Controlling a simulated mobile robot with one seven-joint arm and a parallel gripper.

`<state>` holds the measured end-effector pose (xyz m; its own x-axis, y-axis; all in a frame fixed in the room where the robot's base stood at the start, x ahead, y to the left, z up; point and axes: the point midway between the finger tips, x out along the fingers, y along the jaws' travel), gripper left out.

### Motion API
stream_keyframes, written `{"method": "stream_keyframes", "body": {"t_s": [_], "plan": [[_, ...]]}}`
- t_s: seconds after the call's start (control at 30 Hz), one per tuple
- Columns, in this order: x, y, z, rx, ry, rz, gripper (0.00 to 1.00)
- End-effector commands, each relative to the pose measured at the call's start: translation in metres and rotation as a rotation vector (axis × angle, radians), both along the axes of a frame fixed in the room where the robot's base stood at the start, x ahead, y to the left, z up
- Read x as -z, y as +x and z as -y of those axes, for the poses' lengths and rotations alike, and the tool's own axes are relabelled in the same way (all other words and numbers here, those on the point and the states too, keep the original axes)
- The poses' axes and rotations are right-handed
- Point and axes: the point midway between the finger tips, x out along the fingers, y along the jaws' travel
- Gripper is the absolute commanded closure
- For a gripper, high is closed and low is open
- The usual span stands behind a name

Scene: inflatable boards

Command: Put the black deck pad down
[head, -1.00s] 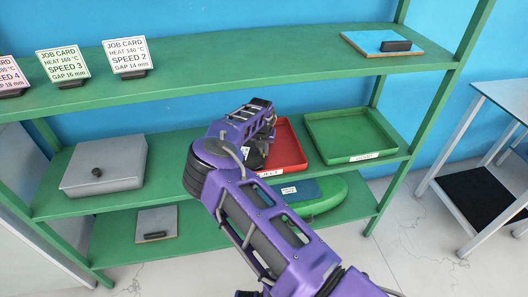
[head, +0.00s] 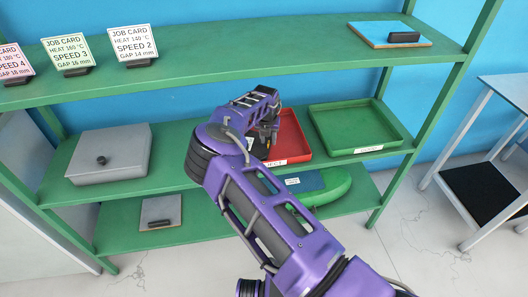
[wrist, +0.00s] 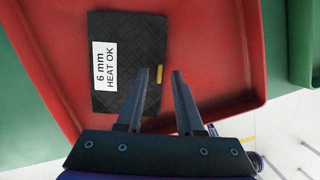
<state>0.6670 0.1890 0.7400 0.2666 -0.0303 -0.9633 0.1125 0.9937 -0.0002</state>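The black deck pad (wrist: 130,60) has a quilted surface, a white label reading "6 mm HEAT OK" and a small yellow tab on its right edge. In the wrist view it lies in the red tray (wrist: 215,60), towards the tray's left side. My gripper (wrist: 160,72) is open, its two fingers apart with nothing between them. Its left finger overlaps the pad's right edge in the picture, and the tips are near the yellow tab. In the head view my gripper (head: 268,138) is over the red tray (head: 293,147), and the arm hides most of the pad.
A green tray (head: 354,126) stands right of the red one on the middle shelf. A grey box (head: 108,153) is at the left. A green board (head: 325,190) lies below. Job cards (head: 133,43) and a blue board (head: 380,33) are on the top shelf.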

Motion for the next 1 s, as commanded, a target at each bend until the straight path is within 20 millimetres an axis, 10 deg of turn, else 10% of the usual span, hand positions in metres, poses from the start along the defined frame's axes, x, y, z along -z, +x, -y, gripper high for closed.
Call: {"method": "stream_keyframes", "body": {"t_s": [0.1,0.6,1.0], "plan": [[-0.025,-0.006,-0.002,0.001,0.006,0.002,0.64],[-0.020,-0.097,-0.012,0.000,0.002,-0.002,0.64],[-0.019,-0.126,-0.014,0.001,0.001,-0.001,0.64]]}}
